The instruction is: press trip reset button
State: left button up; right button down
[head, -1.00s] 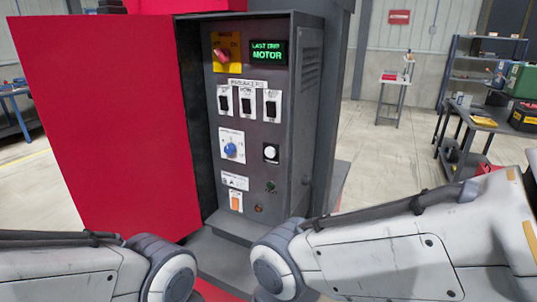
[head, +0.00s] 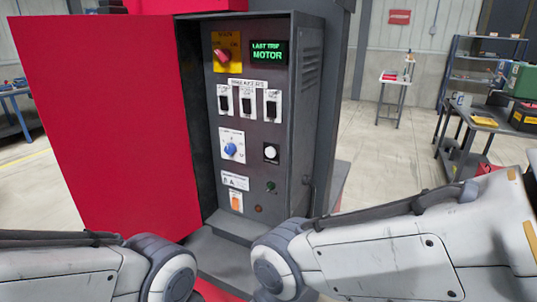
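The control panel (head: 251,188) sits inside an open red cabinet in the head view. A round white button (head: 271,152) is at its middle right; I cannot read a label that names the trip reset. A green-lit display (head: 268,52) at the top reads "LAST TRIP MOTOR". A small dark green-tinted control (head: 270,187) and a dim orange-brown round light (head: 259,209) are lower down. My two arms show at the bottom left and bottom right, below and in front of the panel. Neither gripper is in view.
The open red door (head: 105,120) blocks the left side. A grey workbench (head: 470,140) stands far right.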

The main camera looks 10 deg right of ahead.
aim_at(270, 152)
jog(key=u, duration=1.2)
jog(key=k, duration=0.45)
jog(key=z, duration=0.65)
